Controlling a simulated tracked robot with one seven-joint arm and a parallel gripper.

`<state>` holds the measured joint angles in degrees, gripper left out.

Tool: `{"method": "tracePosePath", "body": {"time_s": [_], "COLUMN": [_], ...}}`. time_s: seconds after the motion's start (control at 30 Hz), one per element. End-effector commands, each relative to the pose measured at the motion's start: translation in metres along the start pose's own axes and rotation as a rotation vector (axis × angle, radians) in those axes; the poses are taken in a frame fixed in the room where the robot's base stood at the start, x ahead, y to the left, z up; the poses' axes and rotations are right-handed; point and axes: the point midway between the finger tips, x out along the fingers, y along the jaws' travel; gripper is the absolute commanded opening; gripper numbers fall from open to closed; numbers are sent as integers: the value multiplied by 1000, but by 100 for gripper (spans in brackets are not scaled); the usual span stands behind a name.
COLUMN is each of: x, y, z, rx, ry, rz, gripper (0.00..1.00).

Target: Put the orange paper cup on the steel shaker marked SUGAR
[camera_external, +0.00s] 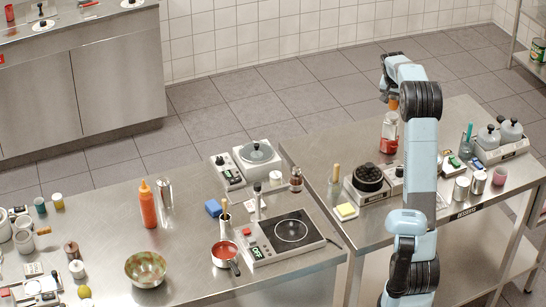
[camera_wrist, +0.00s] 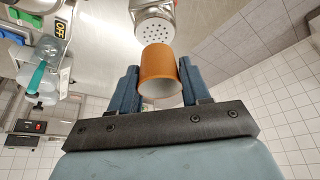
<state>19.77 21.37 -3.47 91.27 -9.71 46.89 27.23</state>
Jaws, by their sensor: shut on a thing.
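My gripper (camera_wrist: 160,88) is shut on the orange paper cup (camera_wrist: 157,62), with one finger on each side. In the external view the cup (camera_external: 393,103) is a small orange patch just above a clear shaker with red contents (camera_external: 389,140). That shaker's perforated metal top (camera_wrist: 155,28) shows right beyond the cup in the wrist view. I cannot tell whether cup and top touch. Two small steel containers, one (camera_external: 461,189) and another (camera_external: 478,183), stand on the right table; I cannot read SUGAR on either.
A dark round-topped appliance (camera_external: 369,180) stands close to the clear shaker. A scale with grey-lidded jars (camera_external: 500,146) is at the right end of the right table (camera_external: 335,148). My arm hides part of this table. A hotplate (camera_external: 284,238) is on the left table.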

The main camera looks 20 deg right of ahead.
Motion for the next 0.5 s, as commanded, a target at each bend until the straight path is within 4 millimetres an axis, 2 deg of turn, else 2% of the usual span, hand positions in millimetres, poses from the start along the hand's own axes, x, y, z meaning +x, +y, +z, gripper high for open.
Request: {"method": "tracePosePath", "body": {"time_s": [0.2,0.5], "x": [26,28], "y": [0,0], "z": [11,12], "rx": [-1,-1], "ry": [-1,0], "rz": [1,0], "gripper": [16,16]}}
